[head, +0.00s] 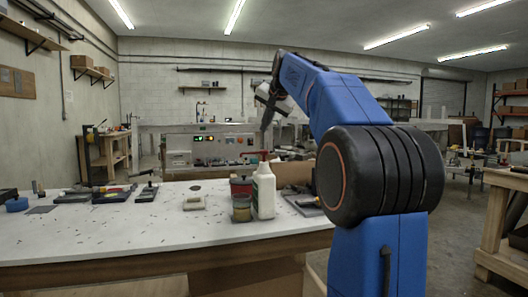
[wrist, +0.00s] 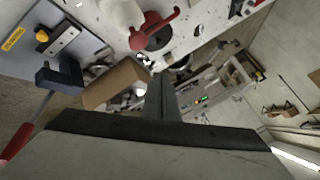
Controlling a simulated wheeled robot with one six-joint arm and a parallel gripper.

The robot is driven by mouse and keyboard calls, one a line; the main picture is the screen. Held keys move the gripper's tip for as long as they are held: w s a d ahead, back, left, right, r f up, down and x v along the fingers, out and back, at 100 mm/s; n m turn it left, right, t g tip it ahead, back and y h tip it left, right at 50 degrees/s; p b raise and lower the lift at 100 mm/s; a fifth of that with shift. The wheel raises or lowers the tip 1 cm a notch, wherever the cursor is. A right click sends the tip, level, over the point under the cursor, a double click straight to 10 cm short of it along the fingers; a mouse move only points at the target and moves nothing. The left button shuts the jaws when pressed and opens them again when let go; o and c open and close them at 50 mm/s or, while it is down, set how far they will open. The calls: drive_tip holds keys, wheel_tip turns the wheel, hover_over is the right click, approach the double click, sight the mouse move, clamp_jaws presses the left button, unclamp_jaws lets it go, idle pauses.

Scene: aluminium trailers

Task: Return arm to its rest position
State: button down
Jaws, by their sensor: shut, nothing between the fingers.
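My blue arm (head: 345,105) is raised in the head view and bends over toward the workbench. My gripper (head: 265,125) hangs from its end, above and behind the white bottle, apart from the bench top. In the wrist view my gripper's fingers (wrist: 162,95) are together, with nothing between them. The white workbench (head: 100,235) spreads across the front of the head view. The lower part of the arm stands at the right, beyond the bench's right end.
Flat tools (head: 113,194) lie at the left. A cardboard box (wrist: 116,84) shows in the wrist view. A wooden table (head: 508,180) stands at the right edge.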

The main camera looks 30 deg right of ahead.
idle(0.4)
drive_tip(key=s+a+f+n+g+y, duration=0.15)
drive_tip(key=s+a+f+n, duration=0.35)
drive_tip(key=s+a+f, duration=1.3)
drive_tip(key=s+a+f+n+g, duration=0.1)
drive_tip(key=s+a+f+n, duration=0.2)
drive_tip(key=s+f, duration=0.8)
drive_tip(key=s+a+f+n+g, duration=0.1)
drive_tip(key=s+a+f+n, duration=0.2)
drive_tip(key=s+f, duration=0.9)
wheel_tip(320, 180, down, 4)
drive_tip(key=shift+s+r+g, duration=0.1)
drive_tip(key=shift+s+g, duration=0.15)
drive_tip(key=shift+g, duration=0.1)
drive_tip(key=shift+a, duration=0.1)
